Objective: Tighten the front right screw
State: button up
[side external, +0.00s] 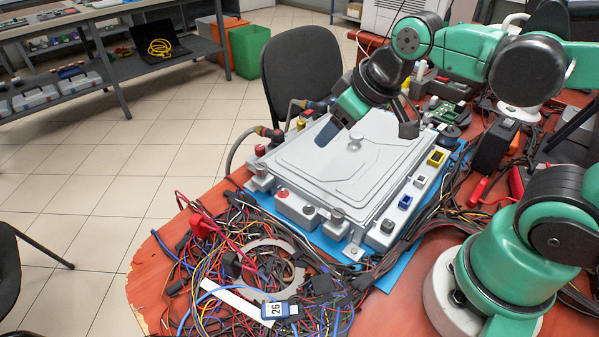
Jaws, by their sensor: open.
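A grey metal housing (330,185) with a raised flat lid sits on a blue mat (385,276) on the red-brown table. My gripper (366,131) is over the far part of the lid, pointing down, with its two fingers spread and nothing held. A small silvery knob or screw head (355,138) shows on the lid between the fingers; I cannot tell whether they touch it. A corner tab with a small screw-like head (354,250) is at the housing's near corner. I cannot tell for certain which one is the front right screw.
Hoses (240,145) join the housing's left side. A black box (495,147) stands at right. A black chair (301,75) is behind.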

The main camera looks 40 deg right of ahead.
jog(key=w+a+n+g, duration=0.3)
jog(key=w+n, duration=0.2)
jog(key=n, duration=0.2)
jog(key=n+g, duration=0.3)
jog(key=n, duration=0.3)
send_over(261, 165)
jog(key=shift+s+d+f, duration=0.15)
jog(key=shift+f, duration=0.4)
jog(key=shift+s+d+f, duration=0.1)
jog(key=shift+f, duration=0.4)
jog(key=shift+w+a+f+n, duration=0.25)
jog(key=shift+f+n, duration=0.2)
jog(key=shift+n, duration=0.15)
jog(key=shift+f, duration=2.65)
